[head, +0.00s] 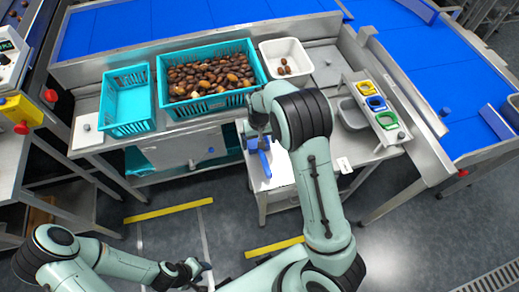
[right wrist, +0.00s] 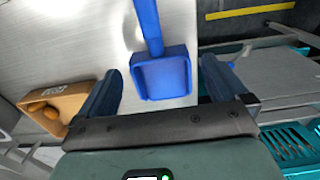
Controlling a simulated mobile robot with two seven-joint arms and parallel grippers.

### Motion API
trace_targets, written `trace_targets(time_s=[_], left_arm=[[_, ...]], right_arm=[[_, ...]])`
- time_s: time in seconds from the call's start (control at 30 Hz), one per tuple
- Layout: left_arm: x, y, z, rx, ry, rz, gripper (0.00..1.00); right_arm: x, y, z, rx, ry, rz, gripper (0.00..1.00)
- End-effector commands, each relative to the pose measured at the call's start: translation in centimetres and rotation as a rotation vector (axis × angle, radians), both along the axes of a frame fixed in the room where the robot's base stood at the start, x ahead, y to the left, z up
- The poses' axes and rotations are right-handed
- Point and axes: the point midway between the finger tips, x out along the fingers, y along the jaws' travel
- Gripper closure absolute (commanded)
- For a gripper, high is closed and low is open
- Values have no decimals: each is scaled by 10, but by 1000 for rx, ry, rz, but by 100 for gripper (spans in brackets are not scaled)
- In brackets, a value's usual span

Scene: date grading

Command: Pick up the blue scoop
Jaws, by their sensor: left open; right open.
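The blue scoop (head: 265,164) lies on the small metal side table below the date crate, partly hidden by my right arm in the head view. In the right wrist view the scoop (right wrist: 164,76) shows its square pan, with the handle running away toward the top. My right gripper (right wrist: 160,84) is open and empty, its fingers to the left and right of the pan in the picture. I cannot tell its height above the scoop. My left gripper (head: 203,272) is open and empty, low over the floor at the bottom of the head view.
A turquoise crate of dates (head: 163,92), an empty turquoise crate (head: 104,118) and a white tray (head: 268,60) with several dates stand behind. A tan box (right wrist: 84,93) with dates is beside the right gripper. Coloured dishes (head: 365,88) stand at the right.

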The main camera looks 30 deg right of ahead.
Motion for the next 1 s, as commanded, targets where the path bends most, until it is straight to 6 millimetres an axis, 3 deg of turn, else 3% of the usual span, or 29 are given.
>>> trace_targets(time_s=[0.4,0.7,0.83,0.9,1.0], left_arm=[[3,0,3,0,-3,0,57],[3,0,3,0,-3,0,57],[3,0,3,0,-3,0,57],[3,0,3,0,-3,0,57],[3,0,3,0,-3,0,57]], right_arm=[[-2,-3,-50,1,3,0,0],[-1,-2,-54,1,0,0,0],[-1,-2,-54,1,0,0,42],[-1,-3,-53,1,0,0,51],[-1,-3,-53,1,0,0,51]])
